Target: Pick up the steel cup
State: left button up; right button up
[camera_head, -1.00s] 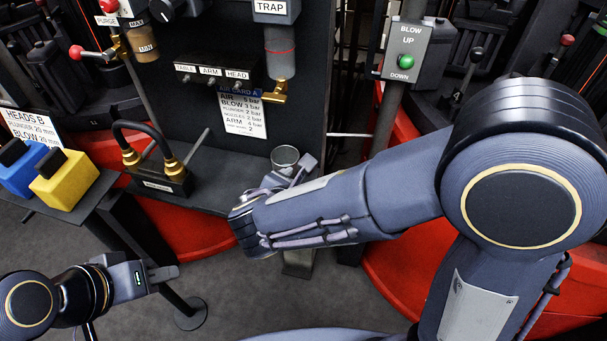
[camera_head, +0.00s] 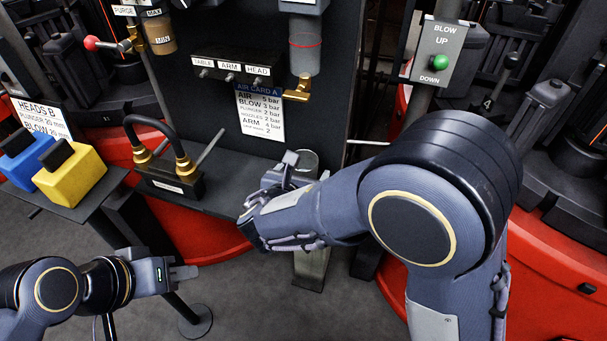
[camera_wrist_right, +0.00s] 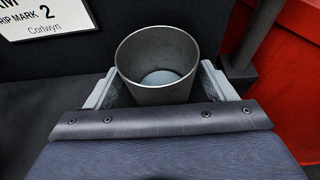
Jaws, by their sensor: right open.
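The steel cup (camera_head: 308,160) stands upright on the dark shelf below the air card in the head view, partly hidden by my right gripper (camera_head: 297,172). In the right wrist view the cup (camera_wrist_right: 158,62) is open at the top and looks empty. My right gripper (camera_wrist_right: 160,92) is open, with one finger on each side of the cup. I cannot tell whether the fingers touch it. My left gripper (camera_head: 184,273) is low at the left, away from the cup, with nothing visible in it; its finger gap cannot be made out.
A dark panel with the air card (camera_head: 260,112) rises behind the shelf (camera_head: 225,190). A block with a black hose (camera_head: 172,180) stands left of the cup. Yellow (camera_head: 70,175) and blue (camera_head: 25,160) blocks sit on a stand at left. A blow switch post (camera_head: 437,62) is at right.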

jog(key=shift+w+f, duration=0.1)
jog(key=shift+w, duration=0.1)
jog(key=c, duration=1.2)
